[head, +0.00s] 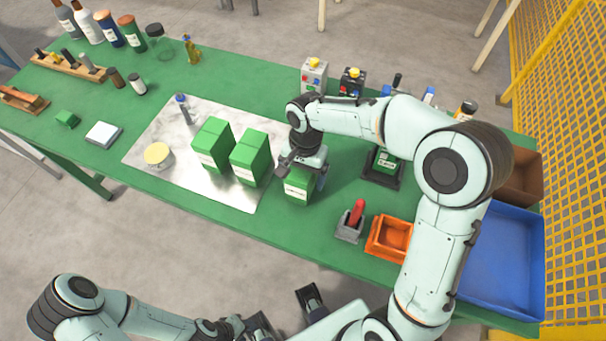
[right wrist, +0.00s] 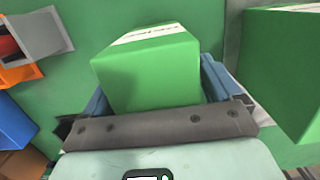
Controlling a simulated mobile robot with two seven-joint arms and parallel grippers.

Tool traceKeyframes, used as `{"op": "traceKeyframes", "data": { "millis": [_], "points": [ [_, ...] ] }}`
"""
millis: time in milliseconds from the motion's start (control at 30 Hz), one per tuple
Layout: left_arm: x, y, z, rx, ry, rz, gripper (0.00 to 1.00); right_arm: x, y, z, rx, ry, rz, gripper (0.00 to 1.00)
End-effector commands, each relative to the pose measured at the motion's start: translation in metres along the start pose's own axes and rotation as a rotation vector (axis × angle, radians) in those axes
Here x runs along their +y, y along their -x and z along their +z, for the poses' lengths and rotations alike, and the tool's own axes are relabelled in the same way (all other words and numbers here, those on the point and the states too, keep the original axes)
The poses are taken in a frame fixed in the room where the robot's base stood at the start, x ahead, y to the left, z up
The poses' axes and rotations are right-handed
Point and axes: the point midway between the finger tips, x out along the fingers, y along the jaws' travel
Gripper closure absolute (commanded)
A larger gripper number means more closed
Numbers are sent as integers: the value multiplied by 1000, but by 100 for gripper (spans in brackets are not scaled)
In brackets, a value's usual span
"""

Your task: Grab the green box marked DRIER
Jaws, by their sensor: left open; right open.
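A green box (head: 297,191) with a white label stands on the green table under my right gripper (head: 304,172). In the right wrist view the box (right wrist: 150,75) sits between the two blue-grey fingers of my open right gripper (right wrist: 158,95); whether the fingers touch it is unclear. Two more green boxes, a left one (head: 212,146) and a middle one (head: 250,158), stand upright on a pale metal plate (head: 150,128). The label print is too small to read, so I cannot tell which says DRIER. My left gripper (head: 285,313) is open and empty in front of the table.
A black tray with a green-labelled item (head: 383,163) is right of the right gripper. A grey holder with a red item (head: 352,218), an orange bin (head: 390,238) and a blue bin (head: 505,250) are at the right. Button boxes (head: 314,75) stand behind.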

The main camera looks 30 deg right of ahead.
Motion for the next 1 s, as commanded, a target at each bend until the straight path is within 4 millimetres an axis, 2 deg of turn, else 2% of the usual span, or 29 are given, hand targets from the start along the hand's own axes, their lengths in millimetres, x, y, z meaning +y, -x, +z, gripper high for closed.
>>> {"op": "traceKeyframes", "data": {
  "millis": [500,667,700,1000],
  "points": [
    [-1,-2,0,-1,0,0,57,0,-4,-1,-1,0,1,8],
    [-1,-2,0,-1,0,0,57,0,-4,0,-1,0,1,61],
    [-1,-2,0,-1,0,0,57,0,-4,0,-1,0,1,74],
    [0,-1,0,0,0,0,57,0,-2,0,0,0,0,75]
  ]
}}
